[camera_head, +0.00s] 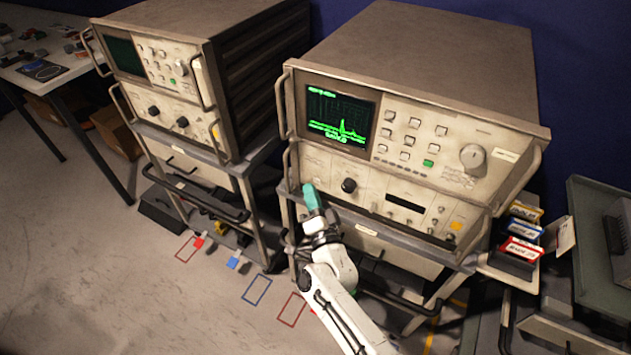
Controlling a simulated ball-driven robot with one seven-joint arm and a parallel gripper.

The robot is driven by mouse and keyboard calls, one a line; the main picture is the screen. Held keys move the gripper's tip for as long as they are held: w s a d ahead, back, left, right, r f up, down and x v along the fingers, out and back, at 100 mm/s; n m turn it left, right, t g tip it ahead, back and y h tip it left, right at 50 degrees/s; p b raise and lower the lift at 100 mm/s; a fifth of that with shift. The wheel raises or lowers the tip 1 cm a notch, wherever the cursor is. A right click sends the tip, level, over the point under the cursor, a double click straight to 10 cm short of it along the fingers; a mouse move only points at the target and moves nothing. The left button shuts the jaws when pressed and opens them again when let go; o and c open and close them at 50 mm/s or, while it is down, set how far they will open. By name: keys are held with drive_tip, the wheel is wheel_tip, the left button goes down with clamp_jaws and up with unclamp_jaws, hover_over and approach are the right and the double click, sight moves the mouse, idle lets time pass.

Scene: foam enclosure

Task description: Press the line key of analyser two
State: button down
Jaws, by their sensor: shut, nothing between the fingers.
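Two similar analysers stand side by side on carts. The right analyser (450,165) has a lit screen (340,115) with a green trace. Right of that screen are several pale square keys, one lit green key (428,163) and a large round knob (472,156). The left analyser (170,88) has a dark screen (126,55). Which one is analyser two, and the key labels, are too small to read. My gripper (310,190), with teal fingers, is shut and empty. It appears in front of the right analyser's lower panel, below its screen; contact cannot be told.
A small rack of coloured labelled cartridges (523,233) is on the right cart's right side. A dark green cabinet (590,225) stands at the far right. A cluttered white table (45,65) is at the left. Coloured rectangles mark the floor, which is open at lower left.

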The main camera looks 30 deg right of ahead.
drive_tip(key=shift+d, duration=0.15)
drive_tip(key=shift+w+d+b, duration=0.25)
drive_tip(key=shift+b, duration=0.05)
drive_tip(key=shift+w+d, duration=0.1)
idle(0.4)
drive_tip(key=shift+s+a, duration=0.4)
drive_tip(key=shift+a, duration=0.1)
drive_tip(key=shift+p, duration=0.35)
drive_tip(key=s+a+p, duration=0.2)
drive_tip(key=a, duration=0.1)
drive_tip(key=s+a+p, duration=0.1)
drive_tip(key=shift+s+a, duration=0.25)
drive_tip(key=shift+a, duration=0.15)
